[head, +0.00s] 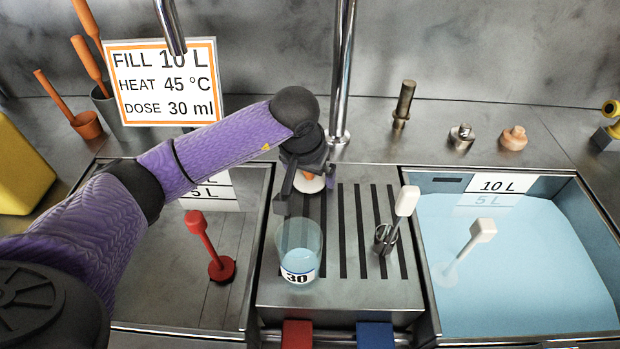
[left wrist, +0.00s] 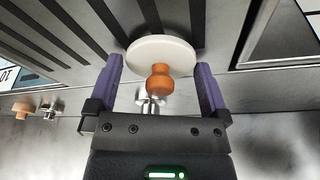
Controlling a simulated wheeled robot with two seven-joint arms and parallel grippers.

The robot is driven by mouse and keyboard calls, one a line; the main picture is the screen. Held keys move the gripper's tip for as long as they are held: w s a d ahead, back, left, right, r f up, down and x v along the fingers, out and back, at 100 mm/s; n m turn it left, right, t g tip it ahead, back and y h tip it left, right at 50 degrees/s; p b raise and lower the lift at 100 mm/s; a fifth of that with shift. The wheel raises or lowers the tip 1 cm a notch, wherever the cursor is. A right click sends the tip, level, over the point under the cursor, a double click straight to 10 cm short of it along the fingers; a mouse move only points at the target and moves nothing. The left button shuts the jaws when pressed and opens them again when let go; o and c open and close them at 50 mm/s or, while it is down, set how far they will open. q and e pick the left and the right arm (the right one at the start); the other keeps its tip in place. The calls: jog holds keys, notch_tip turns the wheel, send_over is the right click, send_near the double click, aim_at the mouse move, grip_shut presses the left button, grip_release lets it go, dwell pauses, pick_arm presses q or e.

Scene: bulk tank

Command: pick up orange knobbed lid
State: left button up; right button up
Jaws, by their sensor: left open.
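The orange knobbed lid is a white disc (left wrist: 163,53) with a round orange knob (left wrist: 159,80) in the left wrist view. It lies on the slotted drain board. In the head view the lid (head: 311,183) shows only in part, at the back of the board, behind my gripper. My left gripper (left wrist: 160,68) is open, with one finger on each side of the knob and clear gaps to it. It also shows in the head view (head: 300,186), pointing down over the lid. My right gripper is not in view.
A clear beaker marked 30 (head: 298,252) stands close in front of my gripper. A white-headed stirrer stands in a small cup (head: 385,238). A filled basin (head: 520,270) is at right, and an empty one holding a red plunger (head: 220,268) at left. A tan stopper (head: 513,138) stands behind.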

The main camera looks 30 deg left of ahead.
pick_arm(q)
jog(key=shift+r, duration=0.1)
jog(key=c, duration=0.9)
